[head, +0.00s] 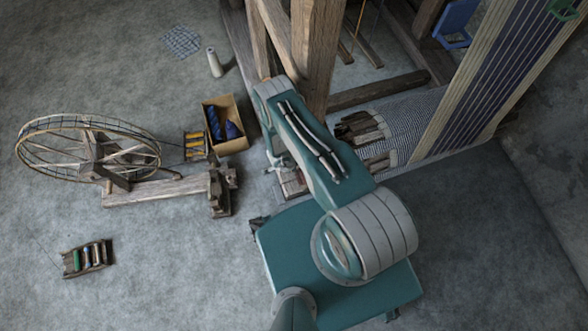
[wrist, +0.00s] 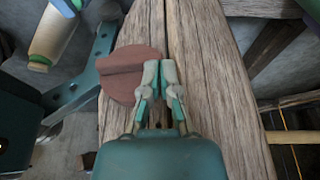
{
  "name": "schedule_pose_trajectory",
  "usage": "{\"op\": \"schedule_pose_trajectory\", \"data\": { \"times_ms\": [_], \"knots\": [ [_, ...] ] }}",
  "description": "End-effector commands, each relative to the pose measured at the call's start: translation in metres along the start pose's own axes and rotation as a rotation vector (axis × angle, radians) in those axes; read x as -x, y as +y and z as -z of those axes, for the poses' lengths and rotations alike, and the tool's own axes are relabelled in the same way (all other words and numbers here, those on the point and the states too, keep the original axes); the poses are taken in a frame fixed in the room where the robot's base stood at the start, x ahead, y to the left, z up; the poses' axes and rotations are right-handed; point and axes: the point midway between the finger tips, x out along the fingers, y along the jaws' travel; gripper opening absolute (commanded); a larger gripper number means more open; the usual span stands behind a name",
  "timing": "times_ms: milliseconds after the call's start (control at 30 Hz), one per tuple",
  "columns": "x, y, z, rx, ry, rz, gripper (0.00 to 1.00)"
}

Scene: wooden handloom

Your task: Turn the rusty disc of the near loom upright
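The rusty disc (wrist: 122,84) shows in the wrist view as a flat reddish-brown round plate with a raised bar across it. It lies against the face of a weathered wooden loom post (wrist: 207,85). The bar runs nearly level in the picture, tilted slightly up to the right. My gripper (wrist: 160,72) is in front of the disc's right part, its two fingertips close together with nothing visible between them. I cannot tell whether the fingers touch the disc. In the head view my arm hides the disc.
The loom's upright post (head: 315,50) stands just beyond my arm. A cardboard box (head: 233,137) with blue items, a spinning wheel (head: 88,150) and a small bobbin rack (head: 87,258) stand on the floor to the left. Striped warp (head: 490,75) runs down at the right.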

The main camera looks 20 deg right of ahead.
Motion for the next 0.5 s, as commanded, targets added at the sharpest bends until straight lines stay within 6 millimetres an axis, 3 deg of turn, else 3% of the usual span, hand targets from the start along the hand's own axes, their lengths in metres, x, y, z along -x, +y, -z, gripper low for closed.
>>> {"op": "schedule_pose_trajectory", "data": {
  "times_ms": [500],
  "knots": [
    [-0.013,-0.003,-0.004,-0.001,0.0,0.001,0.0]
  ]
}}
